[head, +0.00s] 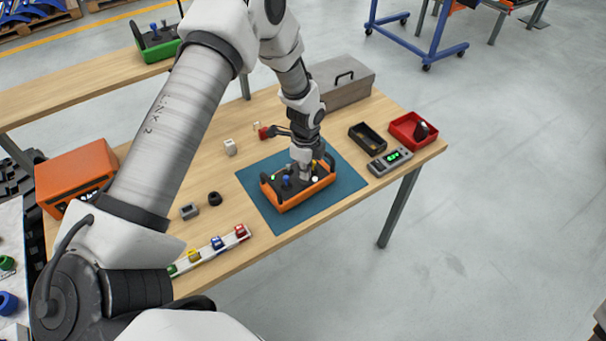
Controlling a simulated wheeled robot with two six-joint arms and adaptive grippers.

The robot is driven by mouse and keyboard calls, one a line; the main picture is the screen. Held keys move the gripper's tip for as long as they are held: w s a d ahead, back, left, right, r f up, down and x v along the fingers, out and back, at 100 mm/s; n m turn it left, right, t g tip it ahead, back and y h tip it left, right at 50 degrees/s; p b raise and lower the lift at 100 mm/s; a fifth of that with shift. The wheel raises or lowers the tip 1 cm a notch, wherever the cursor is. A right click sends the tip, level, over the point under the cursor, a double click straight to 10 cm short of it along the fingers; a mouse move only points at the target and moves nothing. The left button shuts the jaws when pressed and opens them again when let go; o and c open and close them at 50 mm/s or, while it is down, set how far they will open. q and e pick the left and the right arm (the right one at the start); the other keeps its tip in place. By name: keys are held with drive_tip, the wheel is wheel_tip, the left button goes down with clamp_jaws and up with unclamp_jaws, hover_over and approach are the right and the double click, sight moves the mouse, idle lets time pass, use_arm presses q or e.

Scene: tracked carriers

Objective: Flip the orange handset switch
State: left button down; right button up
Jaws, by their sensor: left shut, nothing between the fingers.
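The orange handset (283,204) lies on a blue mat (257,190) on the wooden table. Its dark top face carries a blue-topped stick (286,181), a small green part at the left and a pale round knob (315,179) at the right. My left gripper (305,176) points down over the middle of the handset, shut and empty, with its tips at or just above the top face. I cannot tell whether they touch it. The gripper hides part of the top face, and I cannot make out the switch or its position. My right gripper is not in view.
A black tray (361,138), a red bin (402,132) and a grey meter (378,165) stand right of the mat. A grey toolbox (345,92) is behind. A strip of coloured blocks (205,252) lies front left. A green handset (149,55) sits on another table.

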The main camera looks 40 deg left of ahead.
sight(305, 182)
use_arm(q)
drive_tip(key=shift+f+b, duration=0.85)
drive_tip(key=shift+f, duration=0.4)
idle(0.8)
wheel_tip(305, 182, up, 7)
drive_tip(key=p, duration=0.5)
idle(0.6)
drive_tip(key=s+d+f+n, duration=0.3)
drive_tip(key=s+f+n, duration=0.1)
drive_tip(key=s, duration=0.2)
drive_tip(key=s+d+f+n, duration=0.3)
drive_tip(key=s+d+f, duration=0.15)
drive_tip(key=s, duration=0.25)
drive_tip(key=s+d+f+n+b, duration=0.1)
drive_tip(key=s+f+n, duration=0.2)
drive_tip(key=s+n, duration=1)
wheel_tip(305, 182, down, 6)
drive_tip(key=s+m+b, duration=0.2)
drive_tip(key=m+b, duration=0.1)
drive_tip(key=b, duration=0.3)
drive_tip(key=shift+s, duration=0.2)
